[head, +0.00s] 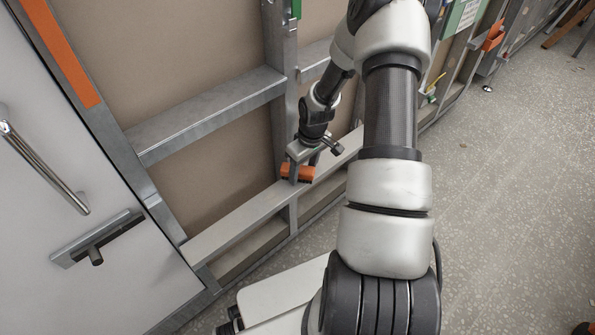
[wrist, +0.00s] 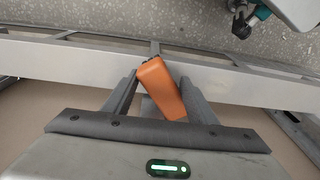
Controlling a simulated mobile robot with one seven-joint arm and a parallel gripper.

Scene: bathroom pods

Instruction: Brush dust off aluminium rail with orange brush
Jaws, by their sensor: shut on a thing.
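The orange brush (head: 297,172) is between the fingers of my gripper (head: 302,166), near the wall frame. In the wrist view the orange brush (wrist: 162,88) sits tilted between the two grey fingers of my gripper (wrist: 158,95), which is shut on it. The aluminium rail (head: 238,222) runs along the low front of the frame. It also shows in the wrist view as a pale bar (wrist: 62,58) across the picture. The brush is at the rail, its far end over the rail's surface. Its bristles are hidden, and I cannot tell whether they touch. No dust can be made out.
A metal upright (head: 281,100) stands just behind my gripper, and a cross rail (head: 205,115) is to its left. A white door with a handle (head: 45,168) is at the left. The speckled floor (head: 490,200) at the right is open.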

